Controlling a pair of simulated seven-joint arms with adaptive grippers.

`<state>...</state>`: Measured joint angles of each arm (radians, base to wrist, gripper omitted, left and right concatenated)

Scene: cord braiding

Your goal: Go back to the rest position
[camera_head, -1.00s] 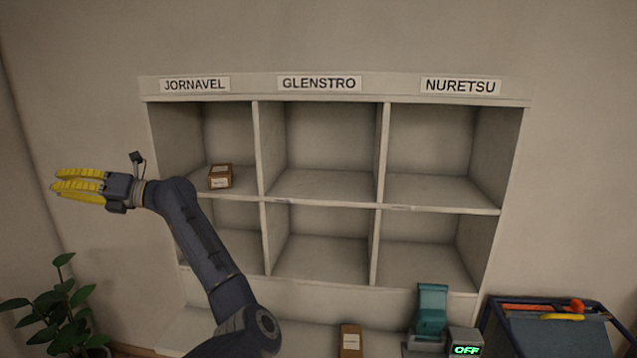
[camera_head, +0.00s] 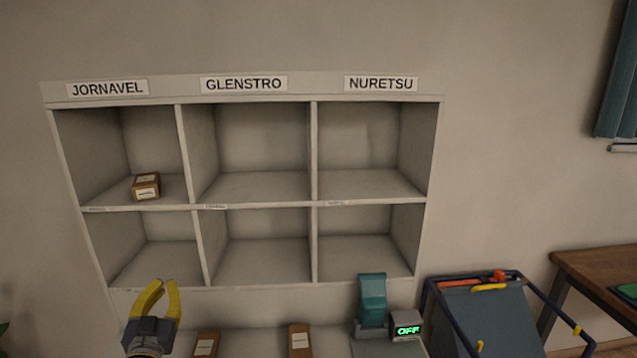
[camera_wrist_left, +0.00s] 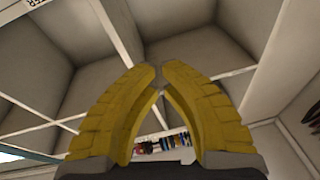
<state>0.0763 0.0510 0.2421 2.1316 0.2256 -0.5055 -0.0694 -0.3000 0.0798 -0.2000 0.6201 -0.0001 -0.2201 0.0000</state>
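My left gripper (camera_head: 164,285) points up at the bottom left of the head view, in front of the shelf's lower part. My right gripper is not in view.
A shelf (camera_head: 245,207) has compartments under three name labels. A brown box (camera_head: 146,186) sits in the upper JORNAVEL compartment. A blue-framed rack (camera_head: 480,315) is at right.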

